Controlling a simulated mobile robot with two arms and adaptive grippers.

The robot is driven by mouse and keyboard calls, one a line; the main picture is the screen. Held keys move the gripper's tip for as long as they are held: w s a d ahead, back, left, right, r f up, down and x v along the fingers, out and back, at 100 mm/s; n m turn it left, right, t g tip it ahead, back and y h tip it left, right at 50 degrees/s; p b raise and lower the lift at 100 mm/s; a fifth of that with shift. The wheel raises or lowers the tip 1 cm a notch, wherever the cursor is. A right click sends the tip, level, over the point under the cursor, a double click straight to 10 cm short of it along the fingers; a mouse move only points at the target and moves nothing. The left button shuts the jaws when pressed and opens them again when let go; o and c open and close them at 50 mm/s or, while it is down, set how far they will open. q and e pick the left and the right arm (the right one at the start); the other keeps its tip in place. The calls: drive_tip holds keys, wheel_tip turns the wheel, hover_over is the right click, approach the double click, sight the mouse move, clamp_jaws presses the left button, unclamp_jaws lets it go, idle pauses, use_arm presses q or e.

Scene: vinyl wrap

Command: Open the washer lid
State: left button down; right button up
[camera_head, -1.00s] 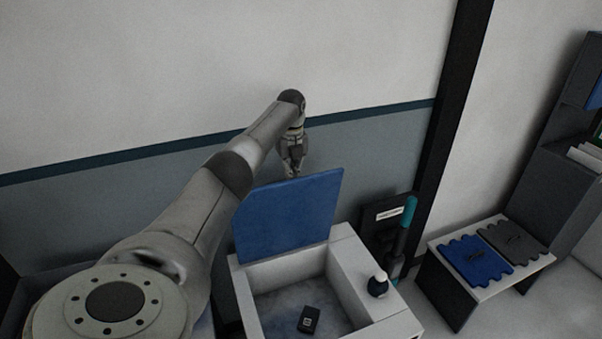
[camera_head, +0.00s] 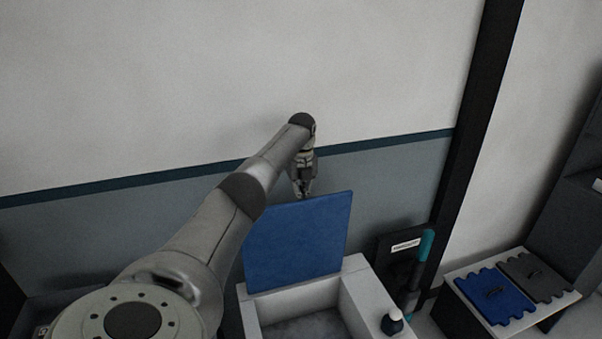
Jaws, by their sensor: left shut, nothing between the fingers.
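The blue washer lid (camera_head: 297,243) stands raised, close to upright, at the back edge of the white washer (camera_head: 353,262). The washer's opening shows below and in front of it, cut off by the bottom of the view. My left arm comes in from the lower left, and my left gripper (camera_head: 304,192) points down at the lid's top edge. Its fingers are shut with nothing between them. Its tips are at or just behind the top edge; I cannot tell whether they touch it. My right gripper is not in view.
A small dark bottle with a white top (camera_head: 392,321) stands on the washer's right rim. A teal-handled tool (camera_head: 426,246) stands by a dark labelled panel (camera_head: 398,246) to the right. A low table holds a blue piece (camera_head: 492,296) and a grey piece (camera_head: 539,277). The wall is close behind.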

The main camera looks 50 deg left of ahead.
use_arm(q)
wheel_tip(320, 180, up, 12)
drive_tip(key=shift+d+f, duration=0.2)
